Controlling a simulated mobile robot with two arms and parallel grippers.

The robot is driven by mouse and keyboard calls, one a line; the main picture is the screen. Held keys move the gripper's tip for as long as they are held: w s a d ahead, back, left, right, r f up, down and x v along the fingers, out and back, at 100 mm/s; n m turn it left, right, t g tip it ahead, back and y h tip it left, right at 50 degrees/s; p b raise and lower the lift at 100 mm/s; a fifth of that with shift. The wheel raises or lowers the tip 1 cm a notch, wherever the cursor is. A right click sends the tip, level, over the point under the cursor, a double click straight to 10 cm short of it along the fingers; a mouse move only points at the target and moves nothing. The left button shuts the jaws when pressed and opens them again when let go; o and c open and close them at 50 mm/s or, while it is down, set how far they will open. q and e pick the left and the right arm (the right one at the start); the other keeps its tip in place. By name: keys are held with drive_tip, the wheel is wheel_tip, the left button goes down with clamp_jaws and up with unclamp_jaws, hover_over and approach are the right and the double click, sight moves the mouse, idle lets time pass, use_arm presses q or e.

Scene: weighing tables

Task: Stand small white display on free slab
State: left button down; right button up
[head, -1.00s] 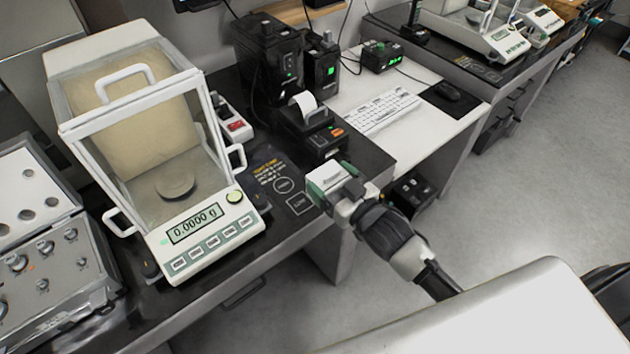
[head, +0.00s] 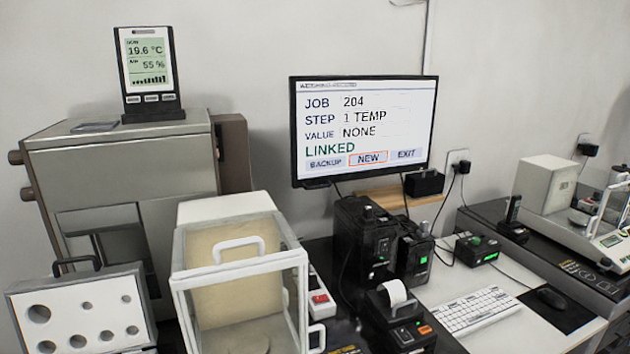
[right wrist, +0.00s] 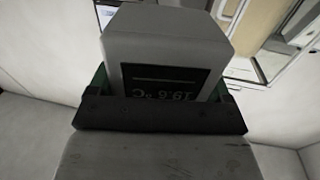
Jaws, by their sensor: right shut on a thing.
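A small pale display (right wrist: 160,52) with a dark screen reading 19.6 °C, upside down in the right wrist view, sits between the green-padded fingers of my right gripper (right wrist: 165,90). The gripper is shut on it, and a dark bar crosses in front of its lower part. My right gripper is not in the head view; my left gripper shows in neither view. The dark slab (head: 345,338) of the near weighing table bears a glass-cased balance (head: 240,265). Another dark slab (head: 592,274) at the right bears a second balance (head: 552,186). I cannot tell which slab is the free one.
A larger black-framed display (head: 148,68) stands on a grey cabinet (head: 120,165). A monitor (head: 362,130) reads LINKED. Black power units (head: 362,240), a printer (head: 398,318), a keyboard (head: 480,310) and a mouse (head: 551,298) crowd the middle. A weight case (head: 80,310) is at left.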

drive_tip(key=shift+s+a+r+m+h, duration=0.15)
drive_tip(key=shift+s+m+h, duration=0.2)
drive_tip(key=shift+h, duration=0.2)
drive_tip(key=shift+s+a+r+m+h, duration=0.15)
drive_tip(key=shift+s+m+h, duration=0.1)
drive_tip(key=shift+s+h, duration=0.25)
drive_tip(key=shift+s+m+h, duration=0.3)
drive_tip(key=shift+h, duration=0.25)
drive_tip(key=shift+w+n+y, duration=0.4)
drive_tip(key=shift+y, duration=0.2)
drive_tip(key=w+d+n+y, duration=0.2)
drive_tip(key=w+y, duration=0.1)
drive_tip(key=w+d+y, duration=0.1)
drive_tip(key=shift+w+f+n+g, duration=0.15)
drive_tip(key=shift+f+n+g, duration=0.15)
drive_tip(key=shift+n, duration=0.1)
drive_tip(key=shift+w+d+r+y, duration=0.1)
drive_tip(key=shift+w+d+y, duration=0.3)
drive_tip(key=shift+d+y, duration=0.1)
